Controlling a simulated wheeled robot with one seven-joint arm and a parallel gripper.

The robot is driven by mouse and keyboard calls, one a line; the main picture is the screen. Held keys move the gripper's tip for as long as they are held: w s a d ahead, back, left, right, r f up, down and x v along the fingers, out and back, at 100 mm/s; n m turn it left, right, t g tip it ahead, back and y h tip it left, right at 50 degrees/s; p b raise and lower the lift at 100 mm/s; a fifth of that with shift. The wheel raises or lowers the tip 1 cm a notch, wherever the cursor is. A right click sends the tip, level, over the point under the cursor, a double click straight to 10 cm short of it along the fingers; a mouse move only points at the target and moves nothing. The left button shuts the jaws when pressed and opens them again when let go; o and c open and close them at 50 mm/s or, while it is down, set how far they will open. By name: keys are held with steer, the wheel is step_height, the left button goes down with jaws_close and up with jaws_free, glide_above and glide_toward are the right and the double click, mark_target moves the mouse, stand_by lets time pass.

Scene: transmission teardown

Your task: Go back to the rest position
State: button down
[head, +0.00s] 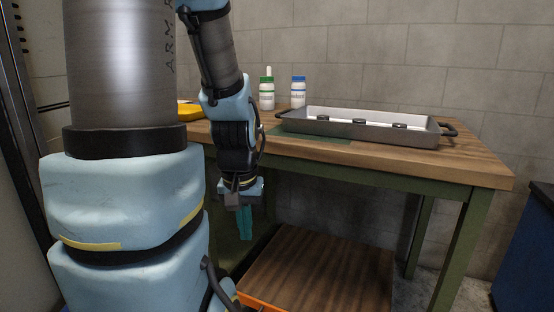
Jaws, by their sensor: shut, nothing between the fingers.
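My gripper (245,224) hangs below my blue and grey arm, left of the picture's middle, with its teal fingers pointing down. The fingers are shut together with nothing between them. It is in front of the table's front edge, with its fingers lower than the tabletop. It touches nothing that I can see. My own large arm links fill the left side and hide part of the table.
The wooden table (470,167) on green legs holds a grey metal tray (350,130) with several small dark parts. Two white bottles, one green-capped (267,95) and one blue-capped (298,95), stand behind. A yellow object (190,110) is half hidden. A low wooden surface (325,270) lies below.

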step_height(320, 180, up, 28)
steer(key=p, duration=2.5)
steer(key=shift+p, duration=0.3)
